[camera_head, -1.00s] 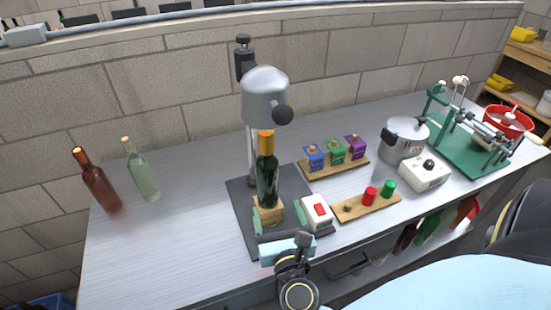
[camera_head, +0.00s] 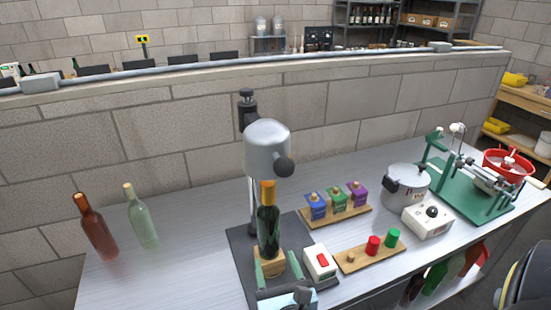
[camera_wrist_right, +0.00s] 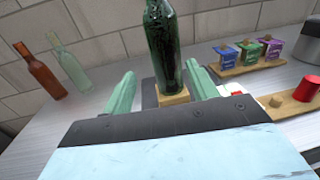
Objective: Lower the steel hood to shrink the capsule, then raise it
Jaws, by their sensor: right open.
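The steel hood (camera_head: 266,147) is a grey dome with a black knob (camera_head: 284,165), raised on a post above the bottle. The dark green bottle (camera_head: 268,232) stands upright on a wooden block (camera_head: 272,262), and its neck wears an orange capsule (camera_head: 267,192) just below the hood. The bottle also fills the middle of the right wrist view (camera_wrist_right: 163,45), its top cut off. My right gripper (camera_head: 278,267) is open and empty, low in front of the bottle, well below the hood. Its two green fingers show either side of the bottle in the wrist view. My left gripper is out of view.
A white switch box with a red rocker (camera_head: 320,262) stands right of the block. Capsule boxes (camera_head: 338,200), a peg board (camera_head: 370,253), a steel pot (camera_head: 405,187) and a green machine (camera_head: 468,190) stand further right. Two bottles (camera_head: 97,228) stand left, with bare bench between.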

